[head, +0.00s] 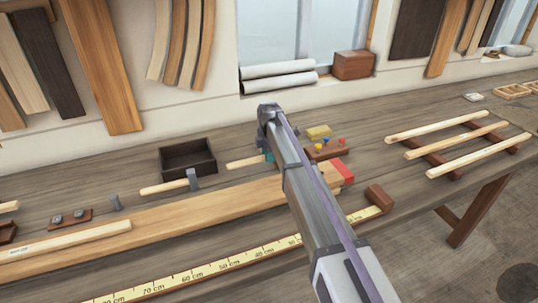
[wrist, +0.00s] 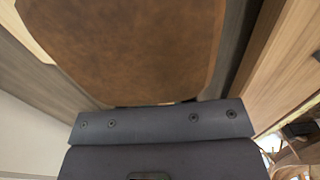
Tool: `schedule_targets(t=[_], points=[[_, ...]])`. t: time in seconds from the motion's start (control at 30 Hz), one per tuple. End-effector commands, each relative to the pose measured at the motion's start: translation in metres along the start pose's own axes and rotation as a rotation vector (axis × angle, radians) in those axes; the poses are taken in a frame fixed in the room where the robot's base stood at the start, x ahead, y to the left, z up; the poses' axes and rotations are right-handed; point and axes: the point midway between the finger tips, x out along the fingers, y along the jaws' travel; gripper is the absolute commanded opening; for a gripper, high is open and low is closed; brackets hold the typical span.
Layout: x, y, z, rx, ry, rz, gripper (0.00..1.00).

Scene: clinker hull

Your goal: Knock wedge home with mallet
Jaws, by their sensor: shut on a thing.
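In the wrist view a large brown, mottled block, probably the mallet's head (wrist: 130,45), fills the top of the picture, right beyond the dark body of my gripper (wrist: 160,120). My gripper is shut on the mallet; the fingertips are not clearly seen. In the head view my arm reaches over the bench and hides most of the gripper and the mallet's head. A pale wooden handle (head: 243,162) sticks out to the left of the arm, probably the mallet's. I cannot make out the wedge in either view.
A slatted rack (head: 440,165) stands to the right.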

Motion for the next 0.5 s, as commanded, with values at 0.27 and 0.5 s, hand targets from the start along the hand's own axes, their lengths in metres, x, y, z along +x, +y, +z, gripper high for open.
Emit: schedule_targets(t=[0.27,0.5], points=[[-0.003,0.000,0.000,0.000,0.000,0.000,0.00],[-0.041,0.000,0.000,0.000,0.000,0.000,0.00]])
